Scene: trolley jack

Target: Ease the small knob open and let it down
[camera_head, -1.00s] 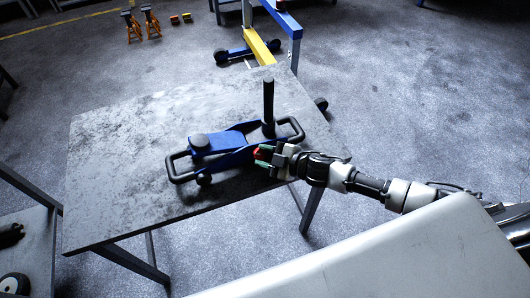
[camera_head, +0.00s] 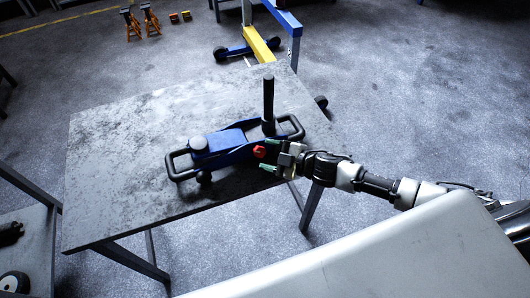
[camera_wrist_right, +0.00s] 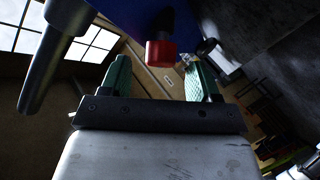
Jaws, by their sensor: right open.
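The blue trolley jack (camera_head: 232,138) stands on the grey table, with its black handle post (camera_head: 268,98) upright and its round saddle pad (camera_head: 199,144) at the left end. The small red knob (camera_head: 259,152) sticks out of its near side. My right gripper (camera_head: 268,157) is open right beside the knob, with green-lined fingers. In the right wrist view the red knob (camera_wrist_right: 160,53) shows just beyond the fingertips, roughly midway between the two fingers (camera_wrist_right: 162,75), apart from both. My left gripper is not in view.
The table (camera_head: 110,150) has bare room to the left of the jack. A blue and yellow hoist frame (camera_head: 262,45) stands on the floor behind it. Orange axle stands (camera_head: 140,24) are at the far left. A shelf cart (camera_head: 35,225) is at the near left.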

